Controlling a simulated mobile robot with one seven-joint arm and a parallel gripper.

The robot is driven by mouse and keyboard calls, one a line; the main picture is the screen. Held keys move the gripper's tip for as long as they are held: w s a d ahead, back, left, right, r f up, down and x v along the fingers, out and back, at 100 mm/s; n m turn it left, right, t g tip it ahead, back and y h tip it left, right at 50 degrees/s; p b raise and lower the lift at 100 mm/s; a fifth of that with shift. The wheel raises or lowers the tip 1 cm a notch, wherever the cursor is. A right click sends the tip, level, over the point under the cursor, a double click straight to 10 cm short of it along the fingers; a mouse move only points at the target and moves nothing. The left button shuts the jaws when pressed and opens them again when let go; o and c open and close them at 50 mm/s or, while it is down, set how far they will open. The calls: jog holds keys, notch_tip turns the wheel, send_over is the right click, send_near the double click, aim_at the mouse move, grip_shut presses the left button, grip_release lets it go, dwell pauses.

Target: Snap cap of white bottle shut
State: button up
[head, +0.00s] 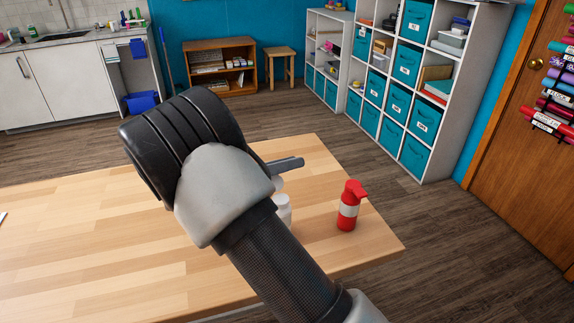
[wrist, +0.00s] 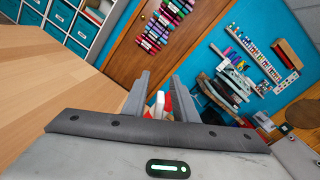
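The white bottle (head: 284,210) stands on the light wooden table (head: 110,225), mostly hidden behind my arm in the head view. In the wrist view a narrow white part of it (wrist: 159,104) shows between my fingers. Whether its cap is open cannot be made out. My gripper (wrist: 159,88) has its two fingers apart, with a gap around the white part and no visible contact. In the head view a grey finger of my gripper (head: 287,163) reaches out above and beside the bottle.
A red bottle (head: 348,211) with a nozzle top and white label stands to the right of the white bottle, near the table's right corner. The left part of the table is mostly clear. White shelves (head: 447,100) with teal bins and a wooden door (head: 520,125) stand beyond.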

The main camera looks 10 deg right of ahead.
grip_shut()
jog(key=s+d+f+m, duration=0.2)
jog(key=s+m, duration=0.6)
jog(key=m, duration=1.2)
jog(key=shift+d+f+b, duration=0.2)
jog(key=shift+f+b, duration=0.1)
jog(key=shift+b, duration=0.1)
jog(key=shift+s+m, duration=0.1)
jog(key=shift+m, duration=0.2)
dwell(0.3)
